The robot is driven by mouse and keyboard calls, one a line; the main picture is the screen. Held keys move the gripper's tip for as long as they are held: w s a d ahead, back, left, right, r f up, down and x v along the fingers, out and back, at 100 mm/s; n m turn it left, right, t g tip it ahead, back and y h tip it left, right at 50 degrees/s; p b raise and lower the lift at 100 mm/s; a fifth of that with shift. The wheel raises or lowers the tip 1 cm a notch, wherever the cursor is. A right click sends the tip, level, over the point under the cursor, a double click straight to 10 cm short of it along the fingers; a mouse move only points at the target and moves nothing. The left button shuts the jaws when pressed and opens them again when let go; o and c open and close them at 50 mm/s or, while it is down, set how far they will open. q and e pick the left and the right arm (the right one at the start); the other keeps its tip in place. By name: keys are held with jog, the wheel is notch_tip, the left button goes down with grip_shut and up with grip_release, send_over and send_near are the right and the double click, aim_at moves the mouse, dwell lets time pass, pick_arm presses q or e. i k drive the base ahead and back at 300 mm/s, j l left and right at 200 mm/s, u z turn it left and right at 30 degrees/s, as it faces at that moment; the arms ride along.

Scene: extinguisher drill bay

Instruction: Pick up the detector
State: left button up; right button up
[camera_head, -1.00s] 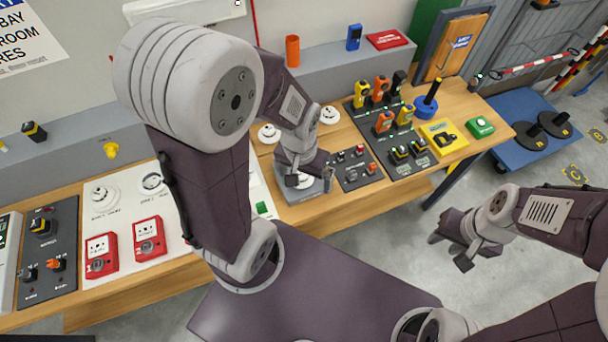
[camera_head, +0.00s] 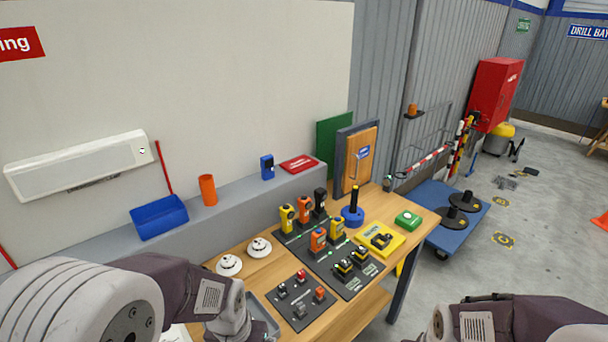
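Two white round detectors stand on the wooden bench at its back left: one detector (camera_head: 229,265) on the left and another detector (camera_head: 259,247) just right of it. My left arm comes in along the bottom left, and its wrist is at the bottom edge beside a grey tray (camera_head: 265,317). The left fingers are below the picture, so their state and anything in them is hidden. The tray is mostly covered or cut off, and its contents cannot be seen. My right arm crosses the bottom right corner, with its gripper out of view.
Several yellow, orange and black handheld devices stand on a dark board (camera_head: 330,262). A smaller dark panel (camera_head: 300,300) lies in front of the detectors. A yellow case (camera_head: 381,238), a green button box (camera_head: 408,219) and a blue stand (camera_head: 352,216) occupy the right end. A grey ledge runs behind.

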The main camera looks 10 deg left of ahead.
aim_at(260, 248)
jog(key=u, duration=2.65)
jog(key=z, duration=1.95)
jog(key=i+l+u, duration=0.1)
jog(key=i+l, duration=0.25)
jog(key=l, duration=0.25)
jog(key=i+l+u, duration=0.15)
jog(key=l, duration=0.2)
jog(key=i+l, duration=0.2)
jog(key=i+l+u, duration=0.15)
jog(key=l, duration=0.3)
jog(key=i+l, duration=0.15)
jog(key=l, duration=0.2)
jog(key=u, duration=0.05)
